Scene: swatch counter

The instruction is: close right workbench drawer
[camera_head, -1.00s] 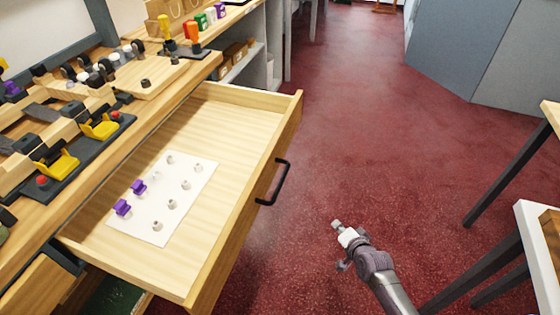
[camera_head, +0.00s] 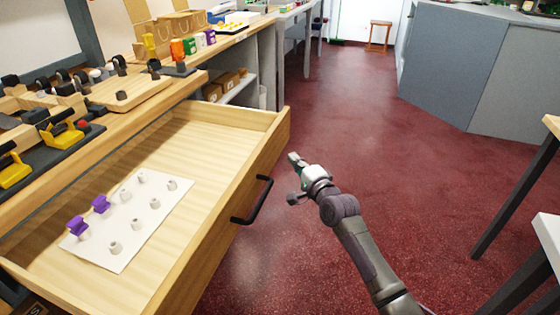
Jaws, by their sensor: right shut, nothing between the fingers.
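The workbench drawer (camera_head: 222,160) is pulled far out from under the wooden bench top (camera_head: 130,113). Its black bar handle (camera_head: 256,203) is on the front panel, facing right. Inside lies a white sheet (camera_head: 105,252) with purple pieces (camera_head: 77,227) and several small grey pieces. My right gripper (camera_head: 293,160) is shut and empty. It is in the air to the right of the drawer front, near the handle in the picture, with a gap between them. My left gripper is not in view.
Tools, blocks and a yellow piece (camera_head: 62,133) crowd the bench top. Shelves with boxes (camera_head: 228,80) stand behind the drawer. The red floor (camera_head: 370,150) is clear to the right, between the bench, a grey counter (camera_head: 450,70) and table legs (camera_head: 515,195).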

